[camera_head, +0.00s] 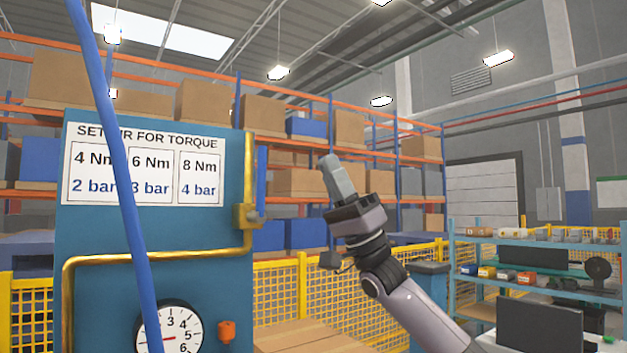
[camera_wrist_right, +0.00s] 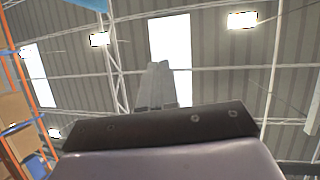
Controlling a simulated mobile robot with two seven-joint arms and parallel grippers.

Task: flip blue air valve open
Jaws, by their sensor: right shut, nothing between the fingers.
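The blue air valve lever (camera_head: 261,180) stands upright beside the vertical brass pipe, at the right edge of the blue panel. Its brass valve body (camera_head: 244,217) sits on the pipe just below. My right gripper (camera_head: 328,160) is to the right of the lever, apart from it, with its fingers pointing up. The fingers are shut and empty. In the right wrist view the shut fingers (camera_wrist_right: 157,85) point toward the ceiling, and the valve does not show there. My left gripper is not in view.
The blue panel (camera_head: 100,235) carries a torque sign (camera_head: 145,165), a pressure gauge (camera_head: 170,335) and an orange knob (camera_head: 227,331). A blue hose (camera_head: 125,195) crosses in front. A yellow fence (camera_head: 290,275) and shelving stand behind. Open air lies between gripper and lever.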

